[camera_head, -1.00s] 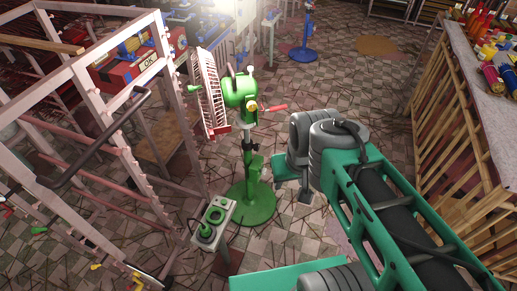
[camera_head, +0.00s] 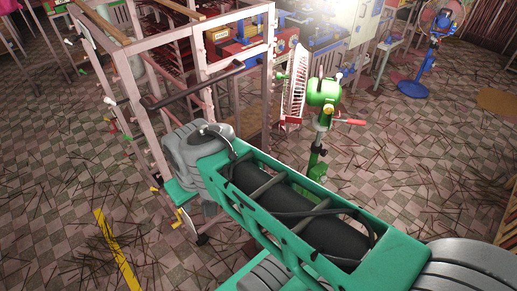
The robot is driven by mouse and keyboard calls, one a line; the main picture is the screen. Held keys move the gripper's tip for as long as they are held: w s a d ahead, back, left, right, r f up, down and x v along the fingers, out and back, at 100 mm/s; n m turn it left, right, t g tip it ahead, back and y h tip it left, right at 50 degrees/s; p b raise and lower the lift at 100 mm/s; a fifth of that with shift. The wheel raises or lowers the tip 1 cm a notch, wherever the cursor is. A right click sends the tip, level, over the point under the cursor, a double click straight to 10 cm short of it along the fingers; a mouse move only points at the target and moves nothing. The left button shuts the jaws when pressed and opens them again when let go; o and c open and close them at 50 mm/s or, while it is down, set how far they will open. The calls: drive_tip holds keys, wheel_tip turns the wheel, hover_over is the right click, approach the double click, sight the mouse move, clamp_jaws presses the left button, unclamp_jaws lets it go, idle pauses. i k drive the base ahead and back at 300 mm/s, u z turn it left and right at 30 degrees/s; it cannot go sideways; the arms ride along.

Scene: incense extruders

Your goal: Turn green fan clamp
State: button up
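The green fan (camera_head: 322,92) stands upright right of the picture's middle, with its pale round cage (camera_head: 294,85) seen nearly edge-on at its left. A lever with a red grip (camera_head: 350,122) sticks out to the right below the motor housing, beside a yellow knob (camera_head: 327,110). A small dark knob (camera_head: 323,152) sits lower on the pole. I cannot tell for sure which of these is the clamp. My green arm crosses in front of the fan's lower stand and hides its base. My gripper is not clearly visible; the arm reaches left, apart from the fan head.
A pale metal rack (camera_head: 200,75) stands left of the fan, close beyond my arm's elbow. Machines with red and blue parts (camera_head: 250,48) stand behind it. A blue fan (camera_head: 436,50) is at the back right. The tiled floor (camera_head: 430,155) right of the green fan is open.

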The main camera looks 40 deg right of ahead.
sight(323, 153)
drive_tip(key=u, duration=1.25)
drive_tip(key=k, duration=1.35)
drive_tip(key=z, duration=1.4)
drive_tip(key=i, duration=0.5)
drive_tip(key=u, duration=0.15)
